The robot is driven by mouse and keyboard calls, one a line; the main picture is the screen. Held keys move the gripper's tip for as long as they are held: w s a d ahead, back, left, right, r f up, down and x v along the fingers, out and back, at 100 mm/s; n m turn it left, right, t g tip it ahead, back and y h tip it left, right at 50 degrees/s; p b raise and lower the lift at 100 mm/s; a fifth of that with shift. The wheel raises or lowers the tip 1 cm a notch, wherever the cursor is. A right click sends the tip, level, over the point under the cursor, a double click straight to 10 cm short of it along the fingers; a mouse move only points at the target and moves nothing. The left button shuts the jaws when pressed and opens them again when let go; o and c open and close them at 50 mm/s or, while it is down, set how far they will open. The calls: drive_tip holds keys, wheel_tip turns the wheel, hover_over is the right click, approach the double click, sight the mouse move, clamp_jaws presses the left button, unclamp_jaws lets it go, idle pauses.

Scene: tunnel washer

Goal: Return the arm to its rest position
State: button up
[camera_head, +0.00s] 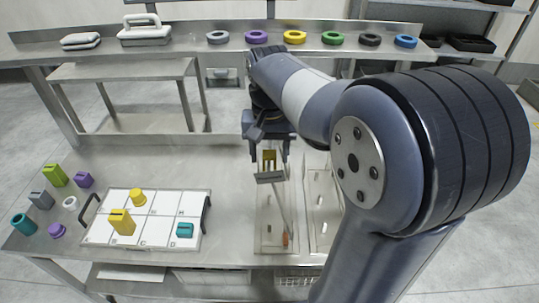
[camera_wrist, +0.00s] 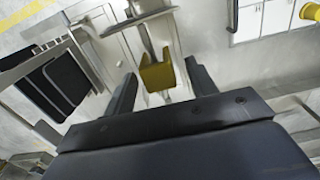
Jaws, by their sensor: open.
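My gripper (camera_head: 269,150) points down over the metal trays at the right of the steel table. Its two fingers are apart; they also show in the wrist view (camera_wrist: 160,72). A yellow block (camera_wrist: 157,74) with a notch shows beyond and between the fingertips in the wrist view. In the head view the yellow block (camera_head: 269,159) sits just below the fingers; I cannot tell if they touch it. My arm reaches in from the right and hides part of the table and the right tray.
A white gridded board (camera_head: 158,205) holds yellow and teal pieces. Several coloured pieces stand left of it. A tray (camera_head: 272,240) holds a long tool (camera_head: 283,218). Coloured rings line the back shelf (camera_head: 190,47). The table's middle (camera_head: 215,165) is clear.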

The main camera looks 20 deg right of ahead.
wheel_tip(320, 180, up, 10)
drive_tip(key=shift+f, duration=0.2)
wheel_tip(320, 180, down, 11)
drive_tip(key=shift+f, duration=0.1)
drive_tip(key=shift+r, duration=0.5)
drive_tip(key=shift+f, duration=0.2)
idle(0.4)
